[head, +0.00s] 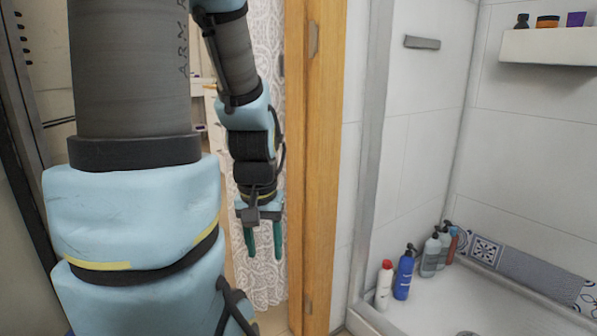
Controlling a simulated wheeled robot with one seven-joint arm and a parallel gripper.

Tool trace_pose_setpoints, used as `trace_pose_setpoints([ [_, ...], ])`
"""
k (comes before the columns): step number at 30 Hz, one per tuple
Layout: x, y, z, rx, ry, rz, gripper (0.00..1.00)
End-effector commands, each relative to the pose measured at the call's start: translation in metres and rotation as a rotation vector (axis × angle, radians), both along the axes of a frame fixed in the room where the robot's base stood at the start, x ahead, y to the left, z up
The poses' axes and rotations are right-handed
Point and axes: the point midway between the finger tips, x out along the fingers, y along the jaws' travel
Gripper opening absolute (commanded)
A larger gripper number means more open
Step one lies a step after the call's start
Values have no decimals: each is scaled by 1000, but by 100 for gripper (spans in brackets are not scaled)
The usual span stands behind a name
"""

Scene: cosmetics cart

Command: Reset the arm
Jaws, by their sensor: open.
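My gripper (263,241) hangs down in the middle left of the head view, with its two green fingers pointing at the floor. The fingers are apart and nothing is between them. My arm is bent, and its large light blue and grey links fill the left side of the view. The gripper is in front of a patterned white curtain (266,45), just left of a wooden door frame, and appears clear of both.
The wooden door frame (318,130) stands close right of my gripper. Beyond it is a tiled shower with several bottles, including a white one with a red cap (383,288) and a blue one (403,277). A wall shelf (548,48) holds small jars.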

Motion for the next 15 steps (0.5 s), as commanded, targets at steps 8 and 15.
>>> trace_pose_setpoints([
  [8,0,0,102,0,-1,-1,52],
  [15,1,0,177,0,-1,-1,52],
])
